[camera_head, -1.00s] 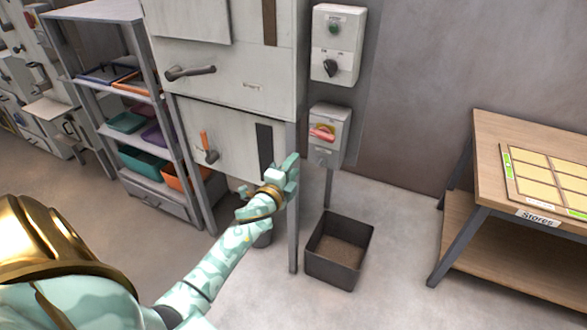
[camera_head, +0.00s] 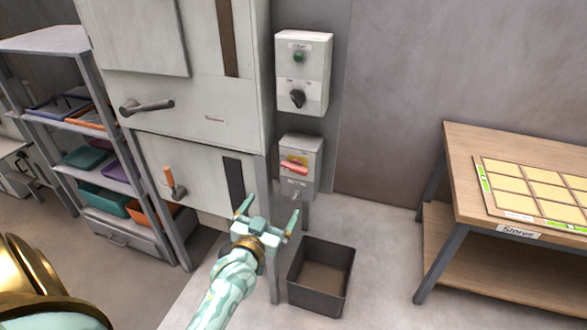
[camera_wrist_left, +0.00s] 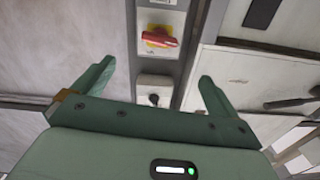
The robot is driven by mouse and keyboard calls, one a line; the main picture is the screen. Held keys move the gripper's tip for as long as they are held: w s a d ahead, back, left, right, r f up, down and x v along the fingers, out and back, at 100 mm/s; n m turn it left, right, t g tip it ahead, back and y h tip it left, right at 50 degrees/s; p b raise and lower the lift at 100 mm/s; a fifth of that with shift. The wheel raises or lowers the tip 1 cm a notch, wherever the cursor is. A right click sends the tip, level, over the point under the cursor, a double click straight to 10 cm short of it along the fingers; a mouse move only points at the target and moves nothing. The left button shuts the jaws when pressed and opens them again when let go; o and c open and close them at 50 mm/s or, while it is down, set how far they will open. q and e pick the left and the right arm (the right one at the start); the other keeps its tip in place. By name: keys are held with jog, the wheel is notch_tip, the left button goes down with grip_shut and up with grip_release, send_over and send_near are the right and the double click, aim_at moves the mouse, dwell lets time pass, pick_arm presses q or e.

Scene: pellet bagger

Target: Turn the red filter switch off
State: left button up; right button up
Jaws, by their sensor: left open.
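The red filter switch (camera_head: 294,165) is a red handle on a yellow plate, on a grey box (camera_head: 314,158) fixed to a post beside the cabinet. Its handle lies roughly level, slightly tilted. In the left wrist view the red switch (camera_wrist_left: 160,39) shows ahead, beyond the gap between the fingers. My left gripper (camera_head: 268,207) is open and empty, below and a little left of the switch in the head view, apart from it. It also shows in the left wrist view (camera_wrist_left: 152,80). My right gripper is not in view.
Above hangs another control box (camera_head: 303,75) with a green button and a black knob. The cabinet (camera_head: 195,110) stands left of it. A dark bin (camera_head: 325,292) is on the floor below. A wooden table (camera_head: 462,165) stands at the right.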

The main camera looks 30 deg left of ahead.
pick_arm(q)
jog(key=b, duration=0.1)
send_near(293, 171)
jog(key=b+x, duration=0.2)
jog(key=x, duration=0.7)
jog(key=shift+w+b, duration=0.2)
jog(key=shift+b, duration=0.1)
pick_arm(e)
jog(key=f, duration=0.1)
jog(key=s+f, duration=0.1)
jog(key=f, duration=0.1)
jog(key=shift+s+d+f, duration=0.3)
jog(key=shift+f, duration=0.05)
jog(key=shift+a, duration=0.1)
pick_arm(q)
jog(key=shift+c, duration=0.9)
jog(key=c, duration=0.8)
jog(key=shift+r+n+p, duration=0.25)
jog(key=shift+n+p, duration=0.35)
jog(key=shift+p, duration=0.4)
jog(key=shift+f, duration=0.15)
jog(key=shift+f+n, duration=0.15)
jog(key=shift+n, duration=0.15)
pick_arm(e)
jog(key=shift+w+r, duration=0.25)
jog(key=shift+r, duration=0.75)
